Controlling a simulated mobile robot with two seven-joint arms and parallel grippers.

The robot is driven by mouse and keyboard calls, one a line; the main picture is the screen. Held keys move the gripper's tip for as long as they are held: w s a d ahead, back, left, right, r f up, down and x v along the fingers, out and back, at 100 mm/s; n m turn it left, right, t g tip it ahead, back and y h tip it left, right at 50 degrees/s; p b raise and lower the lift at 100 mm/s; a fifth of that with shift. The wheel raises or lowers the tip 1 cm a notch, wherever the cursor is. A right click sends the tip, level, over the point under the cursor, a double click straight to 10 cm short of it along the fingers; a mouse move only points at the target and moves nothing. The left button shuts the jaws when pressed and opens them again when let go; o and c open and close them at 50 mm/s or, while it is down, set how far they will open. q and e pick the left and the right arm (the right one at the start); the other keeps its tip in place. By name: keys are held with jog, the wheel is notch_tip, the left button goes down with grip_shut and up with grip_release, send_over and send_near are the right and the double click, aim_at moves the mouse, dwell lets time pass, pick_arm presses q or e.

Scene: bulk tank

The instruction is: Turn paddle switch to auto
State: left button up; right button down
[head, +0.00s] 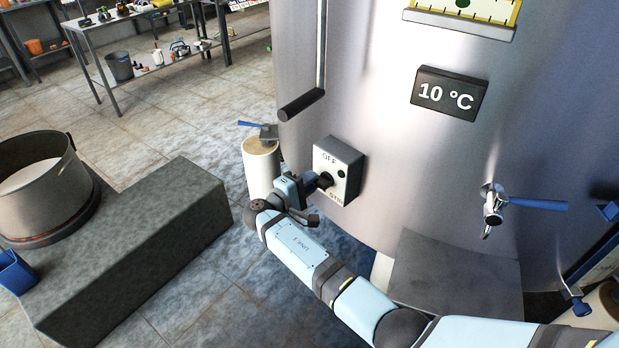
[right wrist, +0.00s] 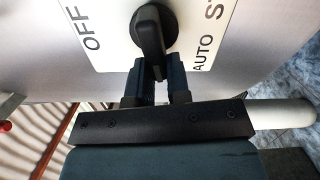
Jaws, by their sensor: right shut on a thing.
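The paddle switch (head: 324,179) is a black knob on a pale switch box (head: 345,161) on the front of the steel tank. The paddle's exact setting is hard to tell. My left gripper is not in view.
A display (head: 448,94) reads 10 °C on the tank (head: 390,150). A blue-handled tap (head: 495,203) is at right. A dark handle bar (head: 301,105) hangs above the box. A pale cylinder (head: 260,168) stands behind my gripper. A stone block (head: 140,240) is at left.

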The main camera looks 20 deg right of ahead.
dwell(0.5)
jog(key=c, duration=1.1)
grip_release()
